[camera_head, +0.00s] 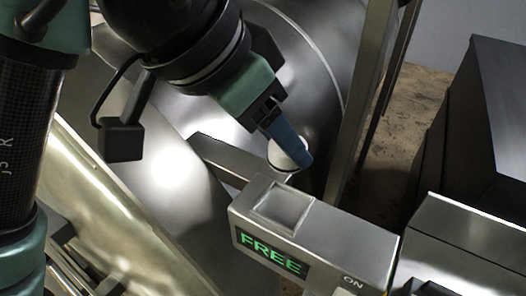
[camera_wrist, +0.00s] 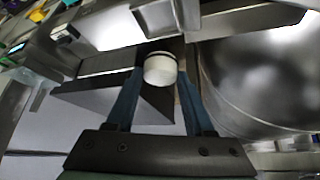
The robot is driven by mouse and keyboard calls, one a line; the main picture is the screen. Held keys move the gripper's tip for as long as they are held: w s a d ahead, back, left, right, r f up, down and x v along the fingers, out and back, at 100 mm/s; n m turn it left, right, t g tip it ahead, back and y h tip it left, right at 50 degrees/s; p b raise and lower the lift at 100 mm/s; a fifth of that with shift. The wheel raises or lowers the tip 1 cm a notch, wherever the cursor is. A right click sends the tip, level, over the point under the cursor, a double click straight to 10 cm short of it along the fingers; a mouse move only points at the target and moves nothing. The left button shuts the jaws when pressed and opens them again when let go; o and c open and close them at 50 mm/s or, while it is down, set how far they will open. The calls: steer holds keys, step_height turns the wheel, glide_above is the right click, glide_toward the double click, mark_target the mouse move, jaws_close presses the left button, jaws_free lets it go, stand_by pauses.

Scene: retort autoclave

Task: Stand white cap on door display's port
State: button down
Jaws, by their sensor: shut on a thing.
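The white cap (camera_head: 287,155) is a short round piece held between the blue fingertips of my gripper (camera_head: 293,148). In the wrist view the cap (camera_wrist: 160,70) sits between the two fingers (camera_wrist: 160,84), with a dark band near its far edge. The door display (camera_head: 315,245) is a brushed metal box with a green FREE readout on its front. Its top has a square, shallow recess (camera_head: 283,206), which looks empty. In the head view the cap appears just behind and above the recess, apart from it. My gripper tilts down to the right.
A large round steel door (camera_head: 300,60) stands behind my gripper, and its curved steel shows in the wrist view (camera_wrist: 265,85). A metal bar (camera_head: 222,160) runs up to the display. A dark cabinet (camera_head: 485,110) stands at right. An ON label (camera_head: 353,281) marks the box's right end.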

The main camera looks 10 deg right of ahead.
steer(key=shift+s+f, duration=1.05)
steer(key=c, duration=1.6)
jaws_free()
steer(key=f, duration=0.2)
steer(key=w+f+p, duration=0.1)
steer(key=f, duration=0.1)
steer(key=shift+w+f+p, duration=0.15)
steer(key=shift+f+p, duration=0.15)
steer(key=shift+f, duration=0.05)
steer(key=shift+s+f, duration=0.3)
steer(key=shift+s, duration=0.1)
steer(key=shift+w, duration=0.15)
steer(key=c, duration=0.7)
jaws_free()
steer(key=shift+w+f, duration=0.15)
steer(key=shift+c, duration=0.2)
steer(key=o, duration=0.5)
steer(key=shift+c, duration=0.2)
steer(key=shift+s, duration=0.2)
steer(key=shift+w+r, duration=0.1)
steer(key=shift+r, duration=0.1)
